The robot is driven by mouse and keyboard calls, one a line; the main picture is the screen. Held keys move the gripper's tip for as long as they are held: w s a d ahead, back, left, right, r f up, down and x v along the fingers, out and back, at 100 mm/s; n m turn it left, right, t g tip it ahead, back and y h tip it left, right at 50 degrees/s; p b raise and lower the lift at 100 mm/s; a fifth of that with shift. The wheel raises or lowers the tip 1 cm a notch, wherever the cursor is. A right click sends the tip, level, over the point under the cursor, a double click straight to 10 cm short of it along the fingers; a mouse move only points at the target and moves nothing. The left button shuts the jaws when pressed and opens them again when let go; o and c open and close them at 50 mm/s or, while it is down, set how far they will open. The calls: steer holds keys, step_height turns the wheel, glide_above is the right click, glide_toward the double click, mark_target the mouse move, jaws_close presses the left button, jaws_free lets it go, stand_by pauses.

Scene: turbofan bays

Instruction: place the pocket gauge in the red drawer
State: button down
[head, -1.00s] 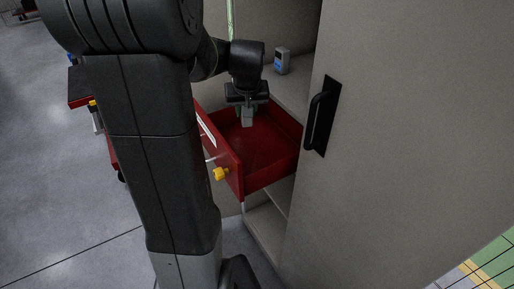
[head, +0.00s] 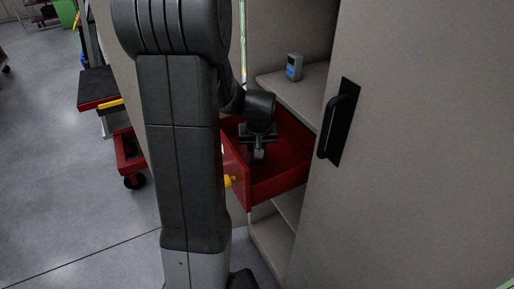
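The red drawer (head: 277,187) is pulled out of the grey cabinet, and its inside looks empty apart from my gripper. A small grey device with a blue face (head: 294,67), which looks like the pocket gauge, stands upright on the cabinet shelf above and behind the drawer. My gripper (head: 258,156) points down over the drawer, near its front wall, apart from the device. Its fingers are dark and small in this view, so I cannot tell whether they are open or hold anything.
The grey shelf (head: 297,88) has bare room around the device. A cabinet door with a black handle (head: 339,122) stands to the right of the drawer. A yellow knob (head: 228,181) sticks out of the drawer front. A red and black cart (head: 103,90) stands at left.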

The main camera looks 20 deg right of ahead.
steer(key=shift+f, duration=0.35)
steer(key=shift+f, duration=0.1)
steer(key=shift+f, duration=0.15)
steer(key=c, duration=1.1)
jaws_free()
steer(key=shift+s+r, duration=0.1)
steer(key=shift+r, duration=0.55)
steer(key=p+v, duration=0.1)
steer(key=v, duration=1)
steer(key=shift+s, duration=0.15)
